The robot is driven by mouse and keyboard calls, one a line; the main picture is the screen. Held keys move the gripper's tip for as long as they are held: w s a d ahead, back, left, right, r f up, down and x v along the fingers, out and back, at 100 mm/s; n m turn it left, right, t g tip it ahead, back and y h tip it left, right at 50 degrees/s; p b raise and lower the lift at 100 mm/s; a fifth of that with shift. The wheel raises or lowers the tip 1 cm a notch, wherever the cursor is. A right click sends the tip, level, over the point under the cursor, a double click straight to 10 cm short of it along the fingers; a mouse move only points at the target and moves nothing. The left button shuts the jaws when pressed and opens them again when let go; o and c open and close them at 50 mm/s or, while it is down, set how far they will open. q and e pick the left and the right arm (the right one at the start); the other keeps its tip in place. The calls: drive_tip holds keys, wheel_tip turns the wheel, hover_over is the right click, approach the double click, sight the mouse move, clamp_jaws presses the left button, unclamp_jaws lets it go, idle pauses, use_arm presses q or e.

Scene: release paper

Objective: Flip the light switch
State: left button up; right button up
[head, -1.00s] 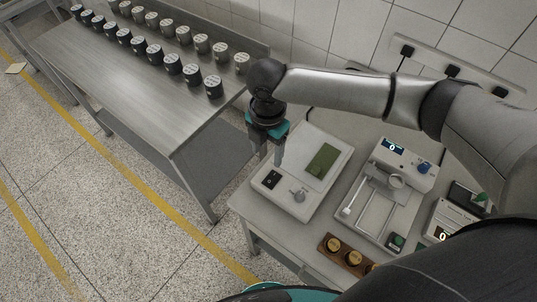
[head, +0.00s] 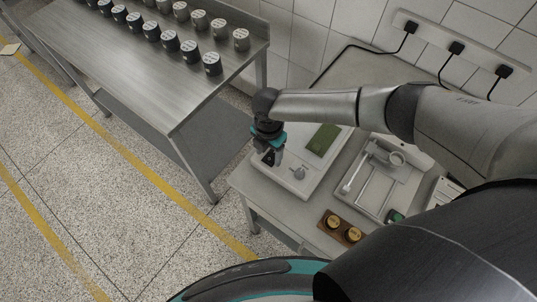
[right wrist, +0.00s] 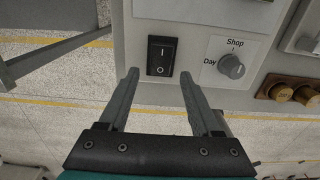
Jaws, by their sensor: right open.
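The light switch is a black rocker (right wrist: 162,56) marked with a line and a circle, on a pale panel box (head: 312,180). In the head view the rocker (head: 268,158) is partly hidden by my right gripper (head: 270,163). In the right wrist view my right gripper (right wrist: 158,80) is open, with its two fingers apart and nothing between them. The rocker lies ahead of the gap, a little left of its middle. Whether the fingers touch the panel is unclear. My left gripper is not in view.
A round Day/Shop knob (right wrist: 231,66) sits right of the switch. A tray-like device (head: 385,180) stands to the right on the same table, and a wooden block with brass weights (head: 341,228) lies in front. A metal table (head: 150,70) with several jars is at the left.

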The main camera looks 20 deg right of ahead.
drive_tip(key=shift+f, duration=0.65)
clamp_jaws()
